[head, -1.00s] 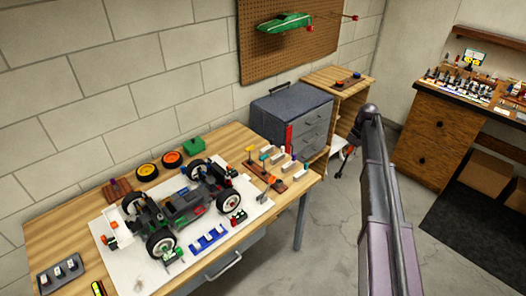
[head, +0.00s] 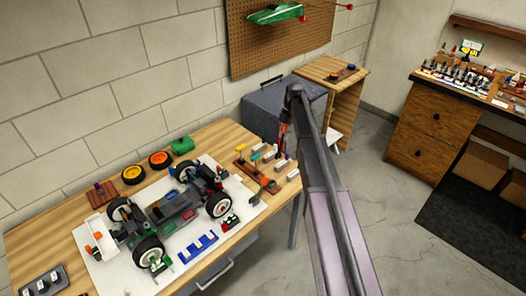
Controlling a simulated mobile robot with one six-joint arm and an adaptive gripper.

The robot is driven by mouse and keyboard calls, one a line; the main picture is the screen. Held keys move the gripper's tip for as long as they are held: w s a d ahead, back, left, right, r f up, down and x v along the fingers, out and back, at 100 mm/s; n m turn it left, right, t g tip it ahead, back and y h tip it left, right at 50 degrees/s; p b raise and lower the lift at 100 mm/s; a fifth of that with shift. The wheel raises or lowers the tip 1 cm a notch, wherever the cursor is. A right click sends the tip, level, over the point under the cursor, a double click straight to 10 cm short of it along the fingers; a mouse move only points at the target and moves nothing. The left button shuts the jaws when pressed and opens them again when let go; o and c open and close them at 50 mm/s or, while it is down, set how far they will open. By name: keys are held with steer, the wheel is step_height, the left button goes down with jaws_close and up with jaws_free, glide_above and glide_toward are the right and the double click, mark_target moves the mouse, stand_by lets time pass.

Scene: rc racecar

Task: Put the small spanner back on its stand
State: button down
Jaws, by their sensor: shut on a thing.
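My gripper (head: 281,146) hangs below the end of my arm, above the back right part of the workbench. It is small and dark here, partly overlapping the grey cabinet behind it. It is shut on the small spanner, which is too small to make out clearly. A wooden tool stand (head: 269,184) with a yellow-topped tool and other small upright parts is on the bench, below and left of my gripper. I cannot tell which slot on it is the spanner's.
Coloured blocks (head: 270,154) stand near the stand. A grey cabinet (head: 262,108) and wooden shelf (head: 345,95) are behind.

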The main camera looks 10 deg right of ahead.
steer(key=shift+a+r, duration=0.15)
steer(key=shift+a, duration=0.1)
steer(key=shift+w+a, duration=0.15)
steer(key=shift+a, duration=0.25)
steer(key=s+a+f+t+h+b, duration=0.2)
steer(key=s+a+f+b, duration=0.1)
steer(key=f+b, duration=0.3)
steer(key=shift+s+a+f+h+b, duration=0.3)
steer(key=shift+s+a+f, duration=0.1)
steer(key=shift+f, duration=0.3)
